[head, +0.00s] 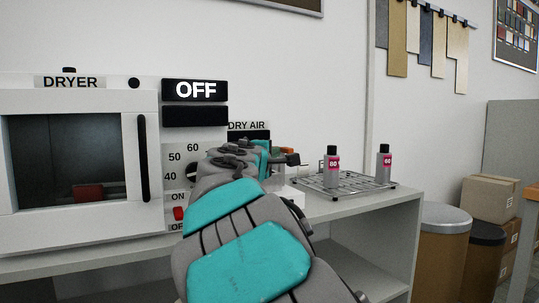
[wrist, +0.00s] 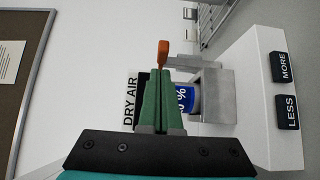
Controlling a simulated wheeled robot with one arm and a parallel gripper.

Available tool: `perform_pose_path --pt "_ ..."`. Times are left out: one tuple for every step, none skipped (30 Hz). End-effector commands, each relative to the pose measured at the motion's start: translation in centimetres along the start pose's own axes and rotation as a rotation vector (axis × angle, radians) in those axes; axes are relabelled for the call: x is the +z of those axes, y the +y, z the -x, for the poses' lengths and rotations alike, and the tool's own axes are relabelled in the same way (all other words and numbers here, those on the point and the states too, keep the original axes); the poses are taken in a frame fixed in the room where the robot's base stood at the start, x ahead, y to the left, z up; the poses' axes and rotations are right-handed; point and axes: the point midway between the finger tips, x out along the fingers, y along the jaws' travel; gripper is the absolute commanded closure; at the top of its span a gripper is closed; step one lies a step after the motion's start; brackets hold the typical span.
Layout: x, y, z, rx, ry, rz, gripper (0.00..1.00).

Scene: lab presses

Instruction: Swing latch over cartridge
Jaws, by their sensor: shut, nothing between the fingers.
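My gripper (wrist: 160,72) is shut and empty in the wrist view, its green fingers pointing at the dry air unit. An orange handle (wrist: 163,52), apparently the latch's, stands just beyond the fingertips; I cannot tell whether they touch. A grey bar (wrist: 190,62) extends right beside it. The cartridge (wrist: 184,98), with a blue label and a "%" mark, sits in a grey holder (wrist: 215,98) just right of the fingers and is partly hidden by them. In the head view, my arm hides most of the latch area under the DRY AIR sign (head: 246,125).
The dryer (head: 80,225) with an OFF display stands at left. A wire rack (head: 345,186) holds two bottles (head: 332,170) (head: 384,166) to the right. MORE (wrist: 284,66) and LESS (wrist: 287,110) buttons sit on the white unit's right side. A bin (head: 445,250) and boxes (head: 488,198) stand at far right.

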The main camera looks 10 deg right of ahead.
Motion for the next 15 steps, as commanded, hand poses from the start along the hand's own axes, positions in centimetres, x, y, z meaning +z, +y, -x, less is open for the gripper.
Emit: perform_pose_path --pt "0.0 0.0 -0.9 -0.002 0.000 -0.002 1.00" --pt "0.0 -0.1 -1.2 -0.002 0.000 -0.002 1.00" --pt "-0.1 -0.1 -1.7 -0.002 0.000 -0.001 1.00" --pt "-0.1 -0.1 -2.0 -0.002 0.000 0.000 1.00" --pt "-0.1 -0.1 -2.2 -0.002 0.000 0.001 1.00" --pt "0.0 -0.1 -2.5 -0.002 0.000 0.001 1.00" --pt "0.0 -0.1 -2.7 -0.002 0.000 0.000 1.00" --pt "0.0 -0.1 -2.9 -0.002 0.000 0.000 1.00" --pt "0.0 -0.1 -3.0 -0.002 0.000 0.000 1.00" --pt "0.0 -0.1 -3.1 -0.001 0.000 0.000 1.00" --pt "0.0 -0.1 -3.2 -0.001 0.000 0.000 1.00" --pt "0.0 -0.1 -3.2 -0.001 0.000 0.000 1.00" --pt "0.0 -0.1 -3.2 -0.001 0.000 0.000 1.00" --pt "0.0 -0.1 -3.2 -0.001 0.000 0.000 1.00" --pt "0.0 -0.1 -3.2 0.000 0.000 0.000 1.00"
